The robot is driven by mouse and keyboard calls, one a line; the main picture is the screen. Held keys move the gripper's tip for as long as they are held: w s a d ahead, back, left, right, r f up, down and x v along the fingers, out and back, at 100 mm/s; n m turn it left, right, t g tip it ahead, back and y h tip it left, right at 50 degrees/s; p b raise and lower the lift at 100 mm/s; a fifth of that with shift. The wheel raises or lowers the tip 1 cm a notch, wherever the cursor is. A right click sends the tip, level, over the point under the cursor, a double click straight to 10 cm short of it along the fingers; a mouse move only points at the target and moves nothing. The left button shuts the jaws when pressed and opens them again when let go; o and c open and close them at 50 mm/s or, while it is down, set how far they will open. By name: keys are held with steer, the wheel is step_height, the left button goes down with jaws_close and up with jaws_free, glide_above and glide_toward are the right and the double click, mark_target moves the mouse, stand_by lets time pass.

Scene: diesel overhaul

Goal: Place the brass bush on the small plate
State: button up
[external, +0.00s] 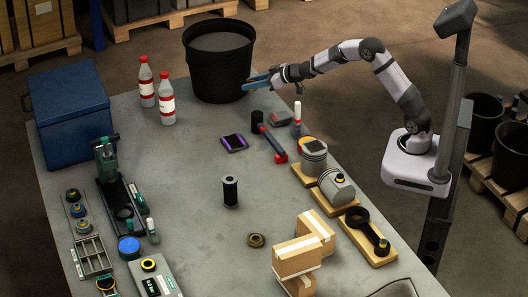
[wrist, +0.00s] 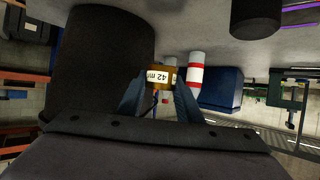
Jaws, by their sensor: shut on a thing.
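My gripper (external: 258,82) is at the back of the table, in front of the black bucket and well above the tabletop. In the wrist view my gripper (wrist: 160,88) is shut on a brass-coloured piece with a white label reading "42 m", which I take as the brass bush (wrist: 163,72). The bush is hard to make out in the external view. A small brown ring (external: 256,240) lies on the table near the cartons. I cannot tell for sure which thing is the small plate; a narrow grey plate with several round parts (external: 77,212) lies at the left edge.
The black bucket (external: 218,75) stands beside my gripper. Two red-and-white bottles (external: 166,108) and a blue box (external: 70,125) are at the left. A dark cylinder (external: 230,192) stands mid-table. Cartons (external: 302,258) are stacked in front. The centre left has free room.

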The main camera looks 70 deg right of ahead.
step_height(320, 180, up, 4)
steer(key=shift+r, duration=0.15)
steer(key=a+n+y+b, duration=0.3)
steer(key=a+b, duration=0.1)
steer(key=a, duration=1.6)
glide_above(235, 142)
steer(key=shift+f, duration=7.65)
steer(key=shift+f+b, duration=0.15)
steer(key=shift+b, duration=0.2)
steer(key=o, duration=1.2)
